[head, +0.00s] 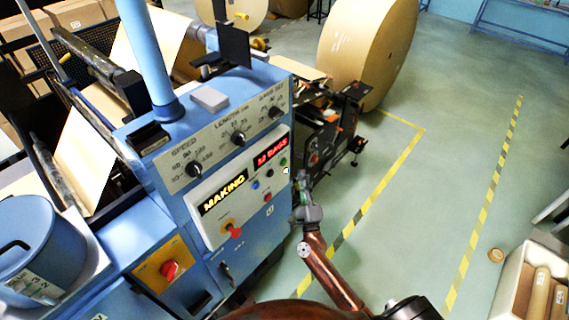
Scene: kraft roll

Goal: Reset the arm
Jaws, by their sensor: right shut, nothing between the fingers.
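My right gripper (302,182) is shut and empty. It is raised beside the right edge of the blue machine's control panel (240,165), close to the panel's small buttons; I cannot tell whether it touches anything. My brown right arm reaches up to it from the bottom of the view. The panel carries dials for speed, length and bag size, and lit displays reading "MAKING" and "13 BAGS", the number hard to read. A red switch (233,230) sits below the displays. My left gripper is not in view.
A red rotary switch on a yellow plate (162,263) is at lower left, near a blue drum (38,250). A large kraft roll (365,45) stands behind the machine. A box of paper rolls (512,285) is at lower right. The green floor between yellow lines is clear.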

